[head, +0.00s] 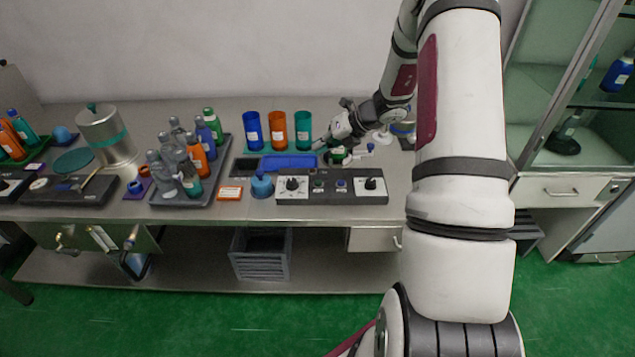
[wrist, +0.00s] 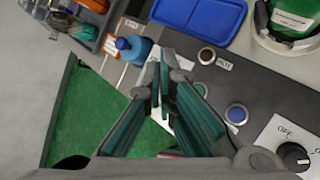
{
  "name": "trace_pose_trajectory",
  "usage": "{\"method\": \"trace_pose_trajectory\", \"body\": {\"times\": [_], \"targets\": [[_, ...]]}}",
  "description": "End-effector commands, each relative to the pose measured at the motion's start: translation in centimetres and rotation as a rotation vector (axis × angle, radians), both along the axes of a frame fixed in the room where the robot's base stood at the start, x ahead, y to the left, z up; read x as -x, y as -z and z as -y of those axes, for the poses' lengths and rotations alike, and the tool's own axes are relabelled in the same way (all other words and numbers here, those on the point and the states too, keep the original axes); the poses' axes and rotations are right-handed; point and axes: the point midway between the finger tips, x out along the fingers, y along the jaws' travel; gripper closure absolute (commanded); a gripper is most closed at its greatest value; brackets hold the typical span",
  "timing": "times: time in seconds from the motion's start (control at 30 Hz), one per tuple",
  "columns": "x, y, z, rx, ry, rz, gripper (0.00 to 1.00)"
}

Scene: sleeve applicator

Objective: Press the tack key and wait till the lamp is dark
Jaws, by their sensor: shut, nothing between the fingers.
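A control panel (head: 330,199) on the bench has a green key (head: 318,186) and a blue key (head: 341,186) between two knobs. My gripper (wrist: 160,62) is shut and empty, above the panel area. In the head view my gripper (head: 328,148) is behind the panel; contact with a key cannot be told.
A black knob (wrist: 292,157) marked OFF is at the right. A blue tray (head: 290,162) and a blue bottle (head: 262,185) stand close by. A green-capped fixture (head: 338,155) is beside my gripper. Coloured cups (head: 278,130) and a bottle tray (head: 212,190) stand to the left.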

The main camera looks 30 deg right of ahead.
Motion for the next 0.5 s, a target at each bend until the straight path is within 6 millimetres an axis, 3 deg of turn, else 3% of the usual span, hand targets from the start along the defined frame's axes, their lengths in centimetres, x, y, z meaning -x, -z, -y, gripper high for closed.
{"method": "trace_pose_trajectory", "body": {"times": [0.17,0.5], "targets": [[-0.1,0.8,0.0,0.0,-0.001,-0.001,1.0],[-0.2,5.2,0.0,-0.001,-0.001,-0.001,1.0]]}}
